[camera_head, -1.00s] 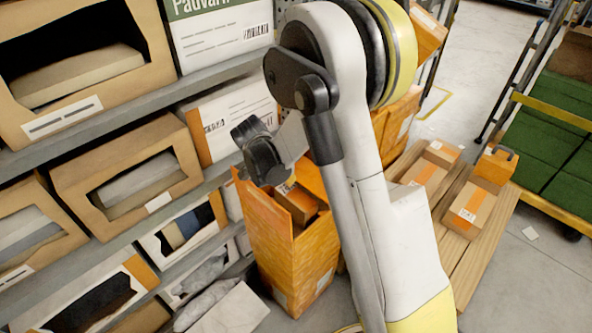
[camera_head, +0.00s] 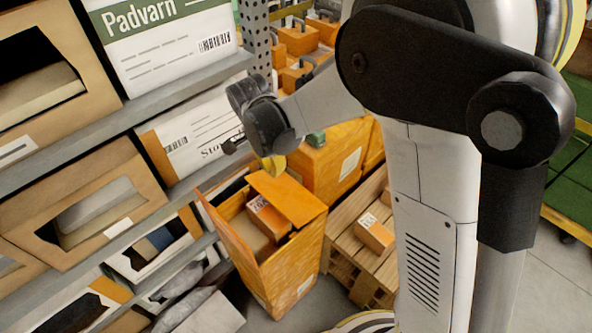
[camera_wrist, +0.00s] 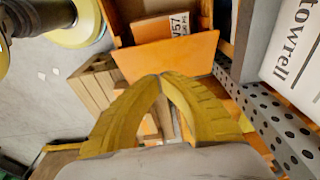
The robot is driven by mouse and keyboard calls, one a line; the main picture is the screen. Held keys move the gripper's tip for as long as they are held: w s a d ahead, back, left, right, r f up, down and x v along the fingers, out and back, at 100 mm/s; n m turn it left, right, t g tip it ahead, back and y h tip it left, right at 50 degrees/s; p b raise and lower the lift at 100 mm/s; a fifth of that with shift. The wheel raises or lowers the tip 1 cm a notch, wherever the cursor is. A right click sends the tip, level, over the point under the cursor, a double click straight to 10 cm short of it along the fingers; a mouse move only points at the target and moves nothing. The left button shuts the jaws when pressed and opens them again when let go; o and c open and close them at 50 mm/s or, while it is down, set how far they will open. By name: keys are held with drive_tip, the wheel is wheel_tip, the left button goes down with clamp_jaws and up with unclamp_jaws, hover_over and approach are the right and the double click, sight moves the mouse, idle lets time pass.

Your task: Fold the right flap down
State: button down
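An open orange box (camera_head: 262,283) stands upright on the floor beside the rack, with smaller cartons (camera_head: 268,216) inside. Its right flap (camera_head: 287,196) stands up and slants along the far right rim. In the wrist view this flap (camera_wrist: 168,56) is a broad orange panel just beyond my fingertips, with a labelled carton (camera_wrist: 172,24) behind it. My gripper (camera_wrist: 161,77) has its two yellow fingers brought together at the tips, with nothing visible between them. I cannot tell if the tips touch the flap. In the head view only a bit of yellow finger (camera_head: 273,167) shows above the box.
Rack shelves (camera_head: 120,125) with tan boxes and white cartons line the left. A larger orange box (camera_head: 335,158) stands behind the open one. A wooden pallet (camera_head: 350,240) with a small carton (camera_head: 374,234) lies to its right. A perforated rack post (camera_wrist: 270,125) is close to my gripper.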

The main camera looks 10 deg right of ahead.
sight(276, 201)
wheel_tip(276, 201, down, 12)
drive_tip(key=b, duration=0.4)
drive_tip(key=shift+r+b, duration=0.2)
drive_tip(key=shift+b, duration=0.2)
drive_tip(key=shift+s+a+f, duration=0.1)
drive_tip(key=shift+a+f, duration=0.15)
drive_tip(key=shift+f, duration=0.35)
